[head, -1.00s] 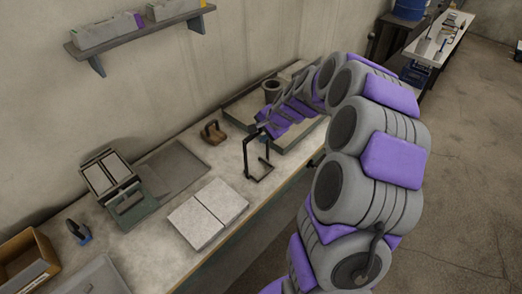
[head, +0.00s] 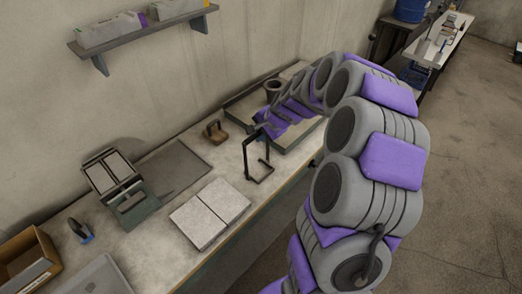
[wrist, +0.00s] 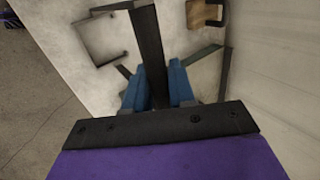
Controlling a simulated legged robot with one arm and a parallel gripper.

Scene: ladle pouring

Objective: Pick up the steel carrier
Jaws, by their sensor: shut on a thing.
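The steel carrier (head: 247,160) is a dark, thin angular frame with an open base, standing roughly upright over the workbench near its front edge. My gripper (wrist: 158,88) is shut on the carrier's upper bar; its two blue fingers lie on either side of the dark bar (wrist: 148,45) in the wrist view. In the head view my gripper (head: 265,128) is small and partly hidden by my arm. I cannot tell whether the carrier's base touches the bench or hangs just above it.
Two pale tiles (head: 210,212) lie left of the carrier on the workbench (head: 180,232). A brown handled block (head: 215,132) stands behind it. A shallow tray (head: 238,112) with a dark cup (head: 273,90) is at the back right. A two-panel device (head: 112,172) stands farther left.

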